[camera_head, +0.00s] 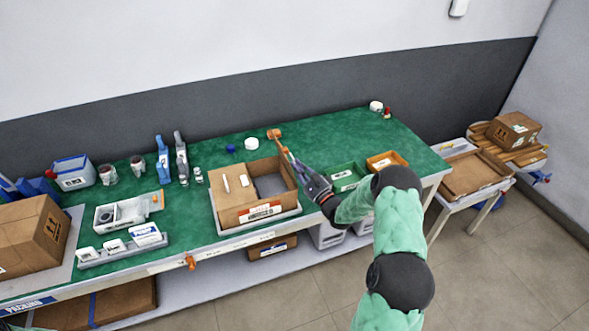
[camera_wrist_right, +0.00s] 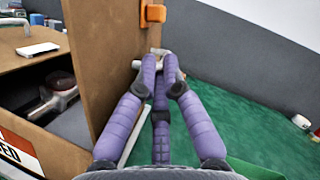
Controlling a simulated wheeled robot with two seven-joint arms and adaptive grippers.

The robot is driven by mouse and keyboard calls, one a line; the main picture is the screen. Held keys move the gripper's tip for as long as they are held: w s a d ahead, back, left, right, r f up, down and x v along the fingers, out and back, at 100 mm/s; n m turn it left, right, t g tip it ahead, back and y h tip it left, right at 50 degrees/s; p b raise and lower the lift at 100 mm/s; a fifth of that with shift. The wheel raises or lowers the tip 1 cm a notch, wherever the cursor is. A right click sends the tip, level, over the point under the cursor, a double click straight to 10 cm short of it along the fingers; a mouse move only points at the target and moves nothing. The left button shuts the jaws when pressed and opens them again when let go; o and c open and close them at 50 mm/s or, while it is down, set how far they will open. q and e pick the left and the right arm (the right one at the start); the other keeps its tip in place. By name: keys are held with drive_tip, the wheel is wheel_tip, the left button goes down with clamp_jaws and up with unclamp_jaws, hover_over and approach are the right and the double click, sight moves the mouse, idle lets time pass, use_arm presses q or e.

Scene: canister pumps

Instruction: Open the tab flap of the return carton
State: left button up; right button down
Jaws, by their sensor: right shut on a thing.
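The return carton (camera_head: 228,213) is a brown box with a red-and-white label, standing in a pale tray on the green bench. Its left part is covered by board, and its right part is open, with a grey interior. My right gripper (camera_wrist_right: 160,66) is shut beside the flap on a small pale piece, partly hidden by the fingers. My left gripper is out of view.
A green bin (camera_head: 345,177) and an orange bin (camera_head: 386,160) stand right of the carton. A blue cap (camera_head: 231,148) and a white cup (camera_head: 251,143) stand behind it. Pump parts and a larger carton (camera_head: 30,238) lie left.

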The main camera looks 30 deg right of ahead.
drive_tip(key=shift+s+d+f+m+t+h+b, duration=0.15)
drive_tip(key=shift+d+m+h, duration=0.15)
drive_tip(key=shift+m, duration=0.45)
drive_tip(key=shift+w+d+f+m+t+h+b, duration=0.15)
drive_tip(key=shift+d+m+h, duration=0.15)
drive_tip(key=shift+m, duration=0.4)
drive_tip(key=shift+s+d+f+m+t+h+b, duration=0.1)
drive_tip(key=shift+s+d+m+h+b, duration=0.15)
drive_tip(key=shift+m, duration=0.5)
drive_tip(key=shift+w+h, duration=0.1)
drive_tip(key=shift+h, duration=0.15)
drive_tip(key=c, duration=1.7)
unclamp_jaws()
drive_tip(key=v, duration=1.2)
